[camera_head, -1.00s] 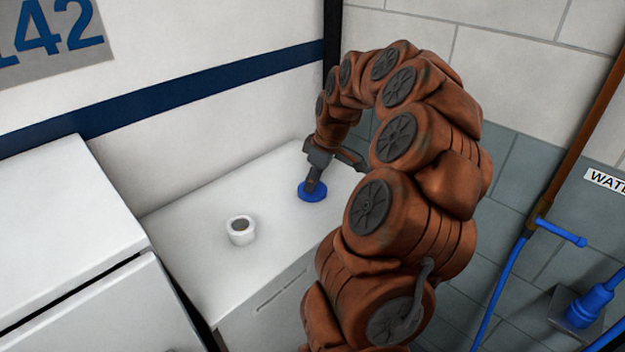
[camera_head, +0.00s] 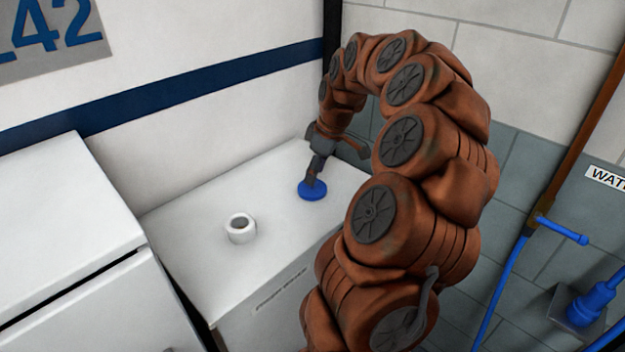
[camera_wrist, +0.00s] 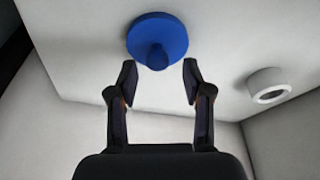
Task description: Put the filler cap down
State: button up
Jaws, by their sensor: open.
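The blue filler cap (camera_head: 313,191) is a round disc with a knob on top. It rests on the white cabinet top (camera_head: 190,225), to the right of the white filler neck (camera_head: 240,228). In the wrist view the cap (camera_wrist: 157,38) lies just beyond the fingertips, its knob pointing back toward the gap between them. My gripper (camera_wrist: 160,80) is open, with one finger on each side and nothing between the pads. In the head view my gripper (camera_head: 313,178) stands above the cap; part of the cap is hidden by a finger.
The open white neck also shows in the wrist view (camera_wrist: 269,88). A taller white cabinet (camera_head: 65,220) stands at the left. The van wall is behind. A blue hose and tap (camera_head: 562,231) are at the right. Cabinet top around the neck is clear.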

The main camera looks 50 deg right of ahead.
aim_at(324, 191)
jog(key=b+v, duration=0.1)
jog(key=v, duration=0.8)
jog(key=shift+b, duration=0.4)
jog(key=s+a+f+g, duration=0.1)
jog(key=s+a+f, duration=0.1)
jog(key=a, duration=1)
jog(key=s+a+f+g, duration=0.1)
jog(key=a, duration=1.1)
jog(key=s+a+f+m+g, duration=0.1)
jog(key=s+a+f, duration=0.2)
jog(key=s, duration=0.3)
jog(key=s+a+f+m, duration=0.1)
jog(key=s+a+f, duration=0.2)
jog(key=s, duration=0.3)
jog(key=s+a+f+m+g+h, duration=0.1)
jog(key=s+a+f+m, duration=0.1)
jog(key=s+a+f, duration=0.1)
jog(key=s+f, duration=0.1)
jog(key=s, duration=0.1)
jog(key=shift+s+a+f+g, duration=0.2)
jog(key=shift+s+a+g, duration=0.1)
jog(key=shift+s+a, duration=0.1)
jog(key=shift+c, duration=0.8)
jog(key=shift+d, duration=0.15)
